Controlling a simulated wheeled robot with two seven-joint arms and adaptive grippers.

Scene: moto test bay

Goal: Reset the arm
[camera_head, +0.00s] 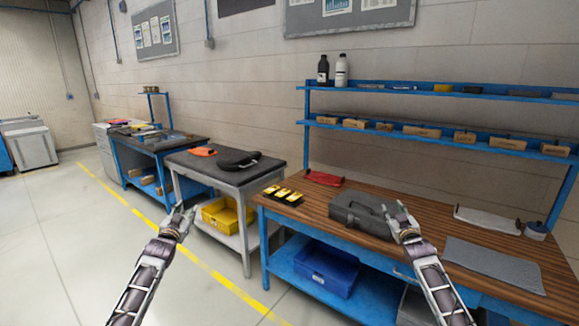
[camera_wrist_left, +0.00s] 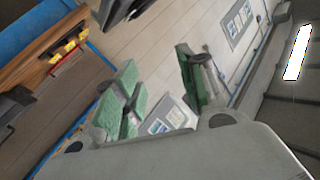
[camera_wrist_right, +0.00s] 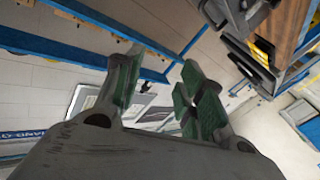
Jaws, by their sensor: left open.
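My left gripper (camera_head: 181,212) is raised in front of the grey-topped side table, left of the wooden workbench. It is open and empty, and its green-padded fingers stand apart in the left wrist view (camera_wrist_left: 157,65). My right gripper (camera_head: 397,210) is raised in front of the wooden workbench, overlapping the right end of a dark grey case (camera_head: 360,212) in the head view. Its green-padded fingers are apart with nothing between them in the right wrist view (camera_wrist_right: 162,58). Both forearms reach up from the bottom of the head view.
A blue bin (camera_head: 327,268) sits below. Open floor lies to the left.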

